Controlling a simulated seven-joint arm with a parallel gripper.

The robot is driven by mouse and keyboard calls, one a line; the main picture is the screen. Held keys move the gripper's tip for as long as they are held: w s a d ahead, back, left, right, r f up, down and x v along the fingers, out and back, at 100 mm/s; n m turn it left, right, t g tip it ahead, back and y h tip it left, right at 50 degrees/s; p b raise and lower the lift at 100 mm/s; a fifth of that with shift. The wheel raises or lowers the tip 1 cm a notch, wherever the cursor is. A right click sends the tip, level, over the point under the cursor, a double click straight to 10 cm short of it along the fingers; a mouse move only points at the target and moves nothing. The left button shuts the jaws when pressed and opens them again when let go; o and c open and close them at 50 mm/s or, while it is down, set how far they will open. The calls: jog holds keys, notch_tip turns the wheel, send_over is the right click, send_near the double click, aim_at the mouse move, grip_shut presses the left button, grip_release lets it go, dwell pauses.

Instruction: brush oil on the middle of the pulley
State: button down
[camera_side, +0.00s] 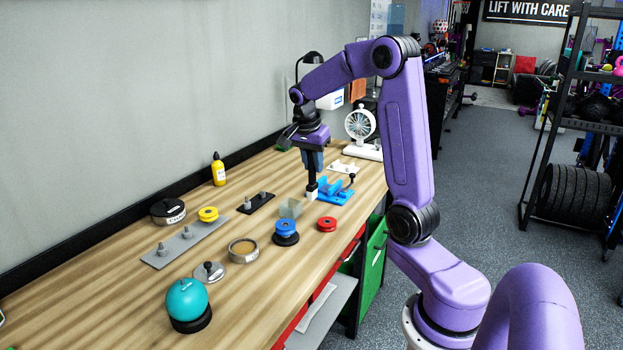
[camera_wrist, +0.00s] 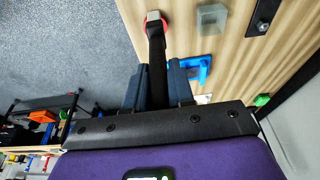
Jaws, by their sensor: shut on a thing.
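My gripper (camera_side: 312,163) is shut on a brush (camera_side: 312,185) with a dark handle and a pale tip, pointing down beside the blue cradle (camera_side: 336,193). In the wrist view the brush (camera_wrist: 157,55) runs up between the fingers, and its tip overlaps a red pulley (camera_wrist: 163,29). The side view shows the red pulley (camera_side: 327,224) lying on the bench, apart from the brush. A blue pulley (camera_side: 286,228) sits on a black base, and a yellow pulley (camera_side: 208,213) lies by a grey plate. An open tin (camera_side: 243,255) holds something amber. Whether the tip is wet cannot be told.
A translucent block (camera_side: 290,208) stands left of the brush. A black plate with pegs (camera_side: 256,203), a grey pegged plate (camera_side: 184,243), a knobbed lid (camera_side: 208,271), a teal ball (camera_side: 187,298) and a yellow bottle (camera_side: 218,170) occupy the bench. A white fan (camera_side: 361,128) stands behind.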

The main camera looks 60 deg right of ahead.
jog(key=w+a+f+t+y, duration=0.2)
jog(key=w+a+f+y, duration=0.25)
jog(key=w+a, duration=0.75)
notch_tip(320, 180, down, 6)
jog(key=s+a, duration=0.1)
jog(key=shift+h, duration=0.45)
jog(key=shift+f, duration=0.55)
dwell(1.2)
notch_tip(320, 180, up, 7)
dwell(1.0)
dwell(0.5)
